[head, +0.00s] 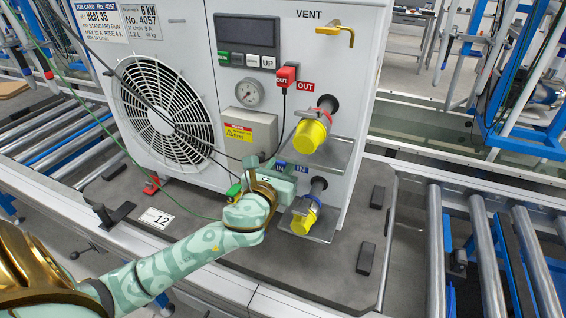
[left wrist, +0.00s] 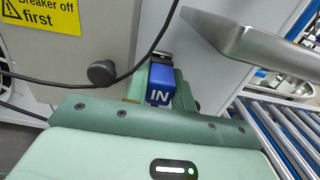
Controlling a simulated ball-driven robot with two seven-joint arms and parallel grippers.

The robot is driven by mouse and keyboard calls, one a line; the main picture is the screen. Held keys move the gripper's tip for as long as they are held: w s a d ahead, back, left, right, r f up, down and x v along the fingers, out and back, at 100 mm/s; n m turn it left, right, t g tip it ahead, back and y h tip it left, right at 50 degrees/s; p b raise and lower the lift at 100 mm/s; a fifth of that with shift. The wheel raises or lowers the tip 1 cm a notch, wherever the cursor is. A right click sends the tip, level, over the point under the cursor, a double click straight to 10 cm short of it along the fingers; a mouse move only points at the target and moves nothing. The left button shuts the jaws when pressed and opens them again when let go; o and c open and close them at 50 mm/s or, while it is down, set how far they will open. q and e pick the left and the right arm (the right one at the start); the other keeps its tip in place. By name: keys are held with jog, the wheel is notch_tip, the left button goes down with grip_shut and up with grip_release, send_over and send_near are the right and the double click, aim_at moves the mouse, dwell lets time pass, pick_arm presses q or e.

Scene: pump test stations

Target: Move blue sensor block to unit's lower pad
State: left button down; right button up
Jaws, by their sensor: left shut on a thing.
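The blue sensor block (left wrist: 160,86), marked IN, is between the fingers of my left gripper (left wrist: 161,92) in the left wrist view, close to the unit's white front panel. In the head view the block (head: 283,164) shows only as a small blue patch at my left gripper (head: 274,176), which is shut on it. The unit (head: 205,40) stands upright, with a blue IN label beside the gripper. The lower pad is not clearly visible; gripper and block cover that area. I cannot tell whether the block touches the panel. My right gripper is out of view.
A red OUT block (head: 287,77) sits higher on the panel. Yellow-capped pipe stubs with metal drip shelves (head: 325,152) jut out just right of my gripper. A grey breaker box (head: 250,130) and dark cables are close on the left. Roller conveyors (head: 485,250) flank the base.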

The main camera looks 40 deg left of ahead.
pick_arm(q)
jog(key=shift+p, duration=0.35)
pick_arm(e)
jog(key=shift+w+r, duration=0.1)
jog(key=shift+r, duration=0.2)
pick_arm(q)
jog(key=shift+w+a, duration=0.15)
jog(key=shift+w, duration=0.4)
dwell(0.5)
jog(key=c, duration=1.1)
grip_release()
jog(key=shift+s, duration=0.15)
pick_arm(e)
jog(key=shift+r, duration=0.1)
pick_arm(q)
jog(key=shift+s, duration=0.3)
jog(key=p+v, duration=0.2)
jog(key=v, duration=1.3)
jog(key=shift+s+d+p, duration=0.25)
jog(key=shift+d+p, duration=0.05)
jog(key=shift+p, duration=0.1)
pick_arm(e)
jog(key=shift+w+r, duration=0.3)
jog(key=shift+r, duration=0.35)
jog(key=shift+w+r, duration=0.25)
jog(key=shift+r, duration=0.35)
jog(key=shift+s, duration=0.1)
